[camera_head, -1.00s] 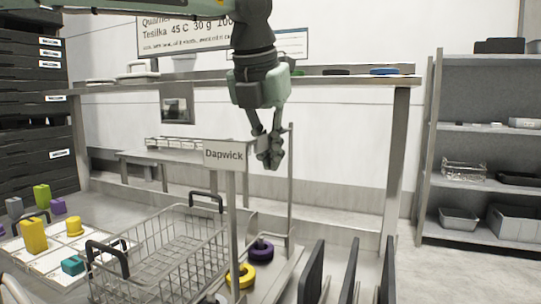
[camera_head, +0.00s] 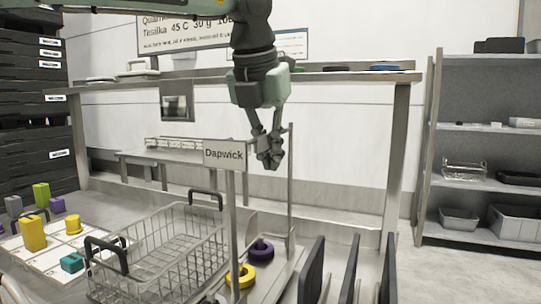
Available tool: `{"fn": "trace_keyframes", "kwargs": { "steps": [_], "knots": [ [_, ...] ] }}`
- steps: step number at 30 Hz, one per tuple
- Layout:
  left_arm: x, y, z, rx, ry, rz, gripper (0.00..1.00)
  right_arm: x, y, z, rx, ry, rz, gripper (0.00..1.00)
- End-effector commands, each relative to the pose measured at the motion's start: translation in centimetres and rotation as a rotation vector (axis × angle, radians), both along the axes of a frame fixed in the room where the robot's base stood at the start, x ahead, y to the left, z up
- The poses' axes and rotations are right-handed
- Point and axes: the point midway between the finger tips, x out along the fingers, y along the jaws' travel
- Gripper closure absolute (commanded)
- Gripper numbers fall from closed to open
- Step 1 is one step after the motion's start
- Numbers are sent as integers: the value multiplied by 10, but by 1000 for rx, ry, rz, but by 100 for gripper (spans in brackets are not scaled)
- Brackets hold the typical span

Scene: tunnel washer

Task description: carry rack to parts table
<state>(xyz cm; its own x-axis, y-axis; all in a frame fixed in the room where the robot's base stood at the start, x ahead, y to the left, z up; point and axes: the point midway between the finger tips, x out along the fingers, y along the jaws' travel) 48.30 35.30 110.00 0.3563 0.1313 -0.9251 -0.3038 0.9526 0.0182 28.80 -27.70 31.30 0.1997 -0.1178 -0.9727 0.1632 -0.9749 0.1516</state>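A wire rack (camera_head: 189,243) with two black handles stands at the lower middle left, upright and apparently empty. My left gripper (camera_head: 268,163) hangs pointing down at the centre, above and to the right of the rack in the picture and apart from it. Its fingertips are together with nothing visible between them. My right gripper is not in view. I cannot tell which surface is the parts table; a white gridded board (camera_head: 48,262) with coloured blocks lies left of the rack.
A sign reading "Dapwick" (camera_head: 225,154) stands on a post by the rack. Black drawers (camera_head: 35,110) stand left, grey shelves (camera_head: 478,187) right.

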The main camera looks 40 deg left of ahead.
Motion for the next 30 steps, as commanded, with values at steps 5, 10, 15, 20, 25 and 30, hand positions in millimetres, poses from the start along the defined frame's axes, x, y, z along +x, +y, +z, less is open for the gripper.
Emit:
{"fn": "trace_keyframes", "kwargs": {
  "steps": [5,10,15,20,25,30],
  "knots": [
    [1,0,-5,2,-8,0,100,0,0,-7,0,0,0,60],
    [1,0,-12,2,-8,0,100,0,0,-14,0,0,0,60],
    [1,0,-17,2,-8,0,100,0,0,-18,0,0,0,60],
    [1,0,-17,3,-9,0,100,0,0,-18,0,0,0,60],
    [1,0,-17,2,-8,0,100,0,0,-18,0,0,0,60],
    [1,0,-18,2,-8,0,100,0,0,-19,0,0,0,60]
  ]
}}
